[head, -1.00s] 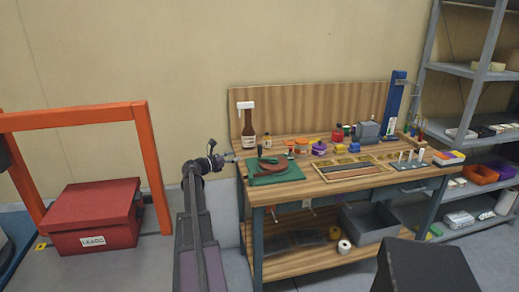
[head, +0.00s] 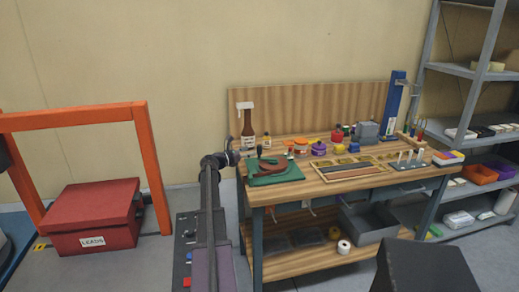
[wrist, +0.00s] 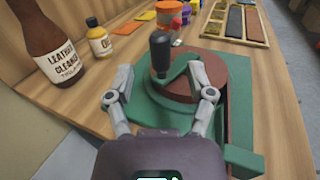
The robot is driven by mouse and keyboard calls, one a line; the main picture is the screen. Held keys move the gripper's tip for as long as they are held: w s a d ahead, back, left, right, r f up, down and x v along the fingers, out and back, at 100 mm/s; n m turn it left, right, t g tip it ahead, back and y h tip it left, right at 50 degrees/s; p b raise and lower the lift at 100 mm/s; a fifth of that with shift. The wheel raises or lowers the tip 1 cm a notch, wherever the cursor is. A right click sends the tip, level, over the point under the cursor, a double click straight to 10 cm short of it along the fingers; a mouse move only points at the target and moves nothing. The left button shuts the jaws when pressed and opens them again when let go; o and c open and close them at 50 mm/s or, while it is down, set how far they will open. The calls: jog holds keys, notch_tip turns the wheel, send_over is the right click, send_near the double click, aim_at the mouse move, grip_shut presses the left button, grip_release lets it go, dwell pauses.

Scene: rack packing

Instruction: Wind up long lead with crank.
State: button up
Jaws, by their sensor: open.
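The winder has a green base (wrist: 240,95) and a round reel with brown leather lead (wrist: 205,78) on it. In the head view the winder's green base (head: 284,178) sits at the workbench's left end. A green crank arm (wrist: 183,72) lies over the reel, and its upright black knob (wrist: 161,52) points up. My gripper (wrist: 160,82) is open, with a finger on either side of the knob and a little nearer the camera. I cannot tell whether either finger touches it. In the head view my gripper is mostly hidden at the bench's left edge.
A leather cleaner bottle (wrist: 50,45) and a small yellow-labelled bottle (wrist: 97,38) stand left of the winder. Behind it are paint pots (wrist: 168,15) and a wooden divided tray (wrist: 236,22). A red box labelled leads (head: 95,215) sits at the far left.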

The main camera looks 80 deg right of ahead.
aim_at(259, 155)
jog(key=shift+x, duration=3)
grip_shut()
